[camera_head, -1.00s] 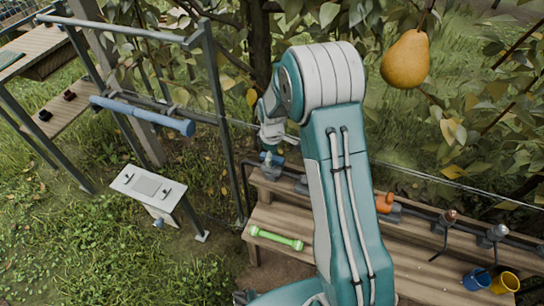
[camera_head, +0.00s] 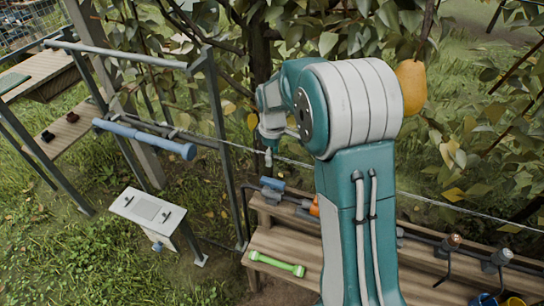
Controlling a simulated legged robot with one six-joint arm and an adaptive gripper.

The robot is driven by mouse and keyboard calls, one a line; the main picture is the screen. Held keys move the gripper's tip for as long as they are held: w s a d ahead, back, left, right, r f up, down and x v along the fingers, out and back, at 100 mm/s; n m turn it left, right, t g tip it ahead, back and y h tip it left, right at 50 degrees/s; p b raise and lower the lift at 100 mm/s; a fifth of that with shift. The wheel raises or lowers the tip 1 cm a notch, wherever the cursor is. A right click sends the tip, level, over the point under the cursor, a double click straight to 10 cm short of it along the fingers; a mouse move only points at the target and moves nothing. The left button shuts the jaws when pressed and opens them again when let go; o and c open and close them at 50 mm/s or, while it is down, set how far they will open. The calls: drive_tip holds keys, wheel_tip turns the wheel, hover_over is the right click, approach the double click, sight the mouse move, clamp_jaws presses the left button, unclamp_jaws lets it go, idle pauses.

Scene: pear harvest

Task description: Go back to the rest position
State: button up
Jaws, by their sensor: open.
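My arm rises from the bottom centre, with its large grey and teal elbow at the upper middle. Its forearm points away to the left, and my gripper (camera_head: 268,158) hangs at its end in front of the leaves, above the bench and touching nothing that I can see. The gripper is small here and partly hidden by the arm, and no object shows in it. A yellow pear (camera_head: 413,88) hangs from a branch right of the elbow, partly covered by it.
A wooden bench (camera_head: 277,243) with a green dumbbell (camera_head: 277,264) and taps lies below the gripper. A metal frame holds a blue roller (camera_head: 145,138) on the left, near a white panel stand (camera_head: 147,210). A wire crosses behind the arm. Grass is open at lower left.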

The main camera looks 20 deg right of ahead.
drive_tip(key=s+r+m+t, duration=0.1)
drive_tip(key=s+r+m, duration=0.1)
drive_tip(key=s+r, duration=0.45)
drive_tip(key=s+r+m+t, duration=0.2)
drive_tip(key=s+r+m, duration=0.2)
drive_tip(key=s, duration=0.6)
drive_tip(key=s+r+m+t, duration=0.2)
drive_tip(key=s+r+m, duration=0.3)
drive_tip(key=s, duration=0.6)
wheel_tip(320, 180, up, 2)
drive_tip(key=shift+s+r+t, duration=0.1)
drive_tip(key=shift+s+t, duration=0.05)
drive_tip(key=shift+t, duration=0.15)
